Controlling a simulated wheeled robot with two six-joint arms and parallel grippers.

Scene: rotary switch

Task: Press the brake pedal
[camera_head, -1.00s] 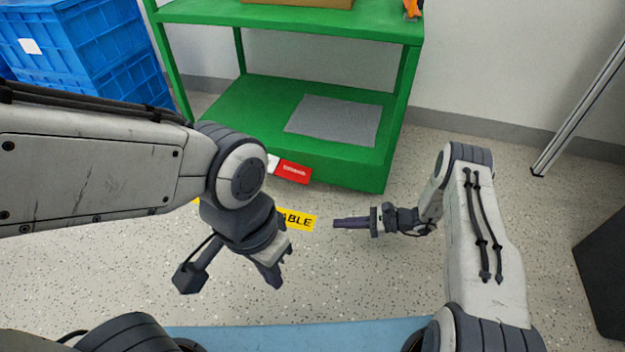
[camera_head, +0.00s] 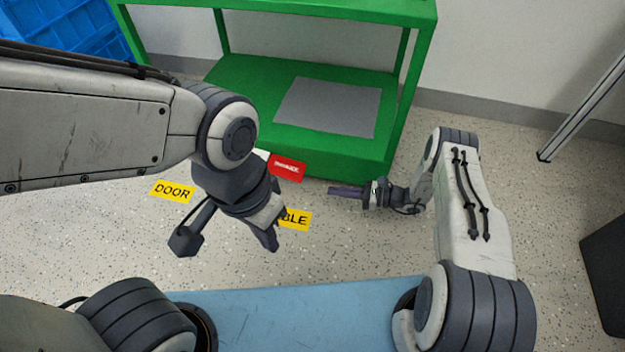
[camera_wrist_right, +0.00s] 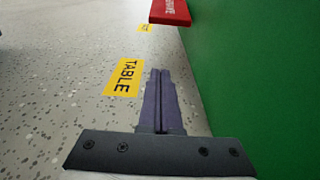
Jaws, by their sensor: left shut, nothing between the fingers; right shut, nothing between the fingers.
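The brake pedal (camera_head: 288,167) is a small red block with white lettering, low at the front edge of the green shelf unit; its left part is hidden by my left arm. In the right wrist view the pedal (camera_wrist_right: 170,11) sticks out from the green side, ahead of the fingers at the top. My right gripper (camera_head: 332,191) is shut and empty, pointing left, low beside the shelf's front, right of and nearer than the pedal. Its closed purple fingers show in the wrist view (camera_wrist_right: 159,75). My left gripper (camera_head: 270,243) is shut and empty, pointing down in front of the pedal.
The green shelf unit (camera_head: 245,90) holds a grey mat (camera_head: 330,107) on its lower board. Yellow floor labels read DOOR (camera_head: 172,191) and TABLE (camera_wrist_right: 125,77). Blue crates (camera_head: 60,75) stand back left, a metal post (camera_head: 585,110) and dark box (camera_head: 605,260) right.

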